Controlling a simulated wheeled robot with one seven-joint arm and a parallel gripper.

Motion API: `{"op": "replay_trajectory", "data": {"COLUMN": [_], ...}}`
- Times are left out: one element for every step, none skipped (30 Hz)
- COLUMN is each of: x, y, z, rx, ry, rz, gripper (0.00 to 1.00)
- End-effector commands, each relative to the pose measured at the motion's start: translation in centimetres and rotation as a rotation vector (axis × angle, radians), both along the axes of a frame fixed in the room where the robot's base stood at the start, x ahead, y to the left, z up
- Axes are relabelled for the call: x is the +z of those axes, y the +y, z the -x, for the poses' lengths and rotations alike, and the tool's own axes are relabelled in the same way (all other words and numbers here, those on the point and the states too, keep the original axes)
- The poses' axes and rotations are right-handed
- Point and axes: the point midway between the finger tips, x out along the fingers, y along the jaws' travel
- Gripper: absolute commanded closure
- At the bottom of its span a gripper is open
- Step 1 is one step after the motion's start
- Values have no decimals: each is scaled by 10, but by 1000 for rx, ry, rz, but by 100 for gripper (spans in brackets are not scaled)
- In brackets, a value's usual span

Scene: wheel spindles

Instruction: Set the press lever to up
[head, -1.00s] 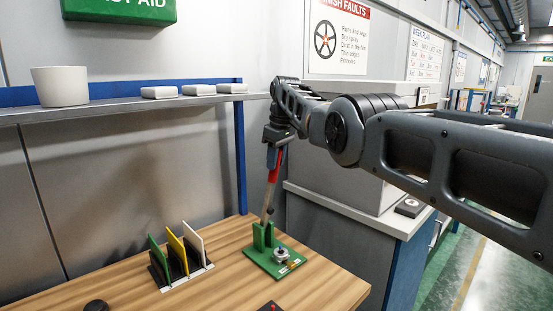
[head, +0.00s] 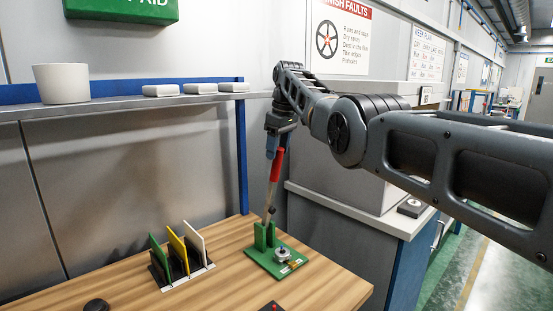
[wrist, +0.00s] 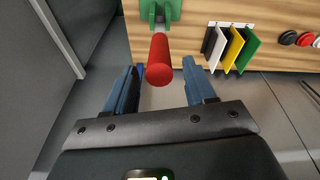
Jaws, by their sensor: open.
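The press (head: 277,259) is a green base with an upright bracket, near the right end of the wooden table. Its lever has a metal shaft (head: 270,207) and a red handle (head: 277,165), and stands almost upright, tilted slightly right in the head view. My gripper (head: 273,153) points down at the top of the handle. In the wrist view, the red handle (wrist: 159,58) lies between the lines of my open blue fingers (wrist: 160,68), with gaps on both sides. I see no grip on it. The green bracket (wrist: 158,10) shows beyond the handle.
A rack (head: 183,273) with green, yellow and white plates stands left of the press. A shelf (head: 120,106) with a white pot (head: 61,84) runs along the wall behind. A grey cabinet (head: 335,220) stands to the right. The tabletop between rack and press is clear.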

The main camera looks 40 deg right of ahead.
Motion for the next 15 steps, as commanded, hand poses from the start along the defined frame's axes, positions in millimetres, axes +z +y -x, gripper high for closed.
{"op": "replay_trajectory", "data": {"x": [8, 13, 19, 24, 27, 32, 34, 37, 39, 41, 42, 43, 44, 44, 44], "y": [0, 0, 0, 0, 0, 0, 0, 0, 0, 0, 0, 0, 0, 0, 0], "z": [1, 2, 4, 4, 5, 6, 7, 7, 8, 8, 8, 9, 9, 9, 9], "rx": [0, 0, 0, 0, 0, 0, 0, 0, 0, 0, 0, 0, 0, 0, 0], "ry": [-4, -4, -3, -4, -3, -2, -2, -2, -2, -2, -2, -2, -1, -1, -1], "rz": [1, 1, 1, 1, 0, 1, 1, 1, 1, 0, 0, 0, 0, 0, 0], "gripper": [45, 45, 45, 45, 45, 45, 45, 45, 45, 45, 45, 45, 45, 45, 45]}}
